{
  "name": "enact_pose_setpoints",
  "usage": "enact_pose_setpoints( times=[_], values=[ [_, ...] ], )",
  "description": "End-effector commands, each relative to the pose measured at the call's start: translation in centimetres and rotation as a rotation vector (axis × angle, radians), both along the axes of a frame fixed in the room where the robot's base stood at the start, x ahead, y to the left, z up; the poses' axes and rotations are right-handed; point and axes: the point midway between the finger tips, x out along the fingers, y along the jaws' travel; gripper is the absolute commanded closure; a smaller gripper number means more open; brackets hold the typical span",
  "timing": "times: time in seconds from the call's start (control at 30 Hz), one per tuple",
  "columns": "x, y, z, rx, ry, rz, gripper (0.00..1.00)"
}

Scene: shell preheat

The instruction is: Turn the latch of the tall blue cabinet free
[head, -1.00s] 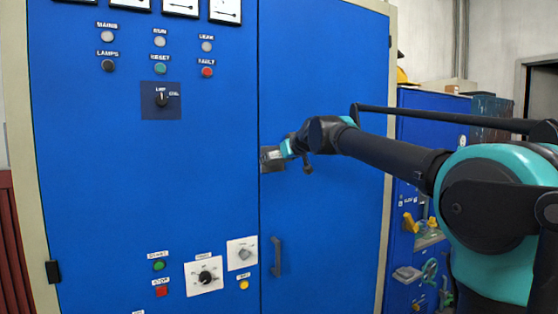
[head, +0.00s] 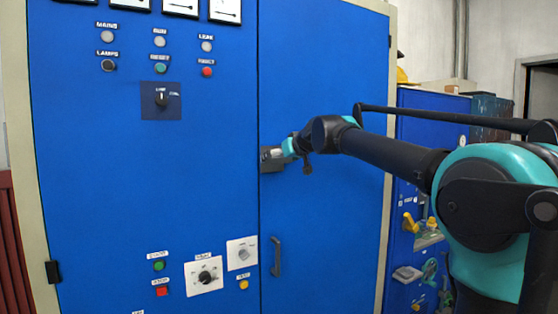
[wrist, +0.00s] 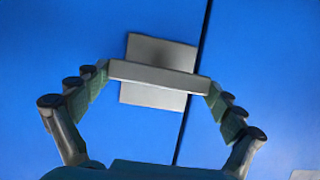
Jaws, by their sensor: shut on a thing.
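The tall blue cabinet (head: 325,230) fills most of the head view. Its latch is a grey bar (wrist: 158,76) on a grey backing plate (wrist: 152,95) beside the door seam. In the wrist view the bar lies nearly level across the picture, tilted slightly down to the right. My gripper (wrist: 158,80) is shut on the latch bar, with one green-padded finger at each end of it. In the head view my gripper (head: 280,153) is at the latch plate (head: 268,162) and hides most of the bar.
A door handle (head: 276,256) sits below the latch. Knobs, buttons and lamps are on the left panel, including a black rotary switch (head: 204,277). A lower blue cabinet (head: 408,180) with yellow and green valves stands to the right, behind my arm.

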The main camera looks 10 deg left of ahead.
Motion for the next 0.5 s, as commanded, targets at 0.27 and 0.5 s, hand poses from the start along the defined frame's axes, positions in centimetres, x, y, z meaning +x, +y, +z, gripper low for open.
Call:
enact_pose_setpoints(
  times=[0.27,0.5],
  values=[
    [-0.01,0.02,0.01,0.002,0.001,-0.001,0.0],
    [-0.2,-0.12,0.12,0.001,0.001,0.0,0.0]
  ],
)
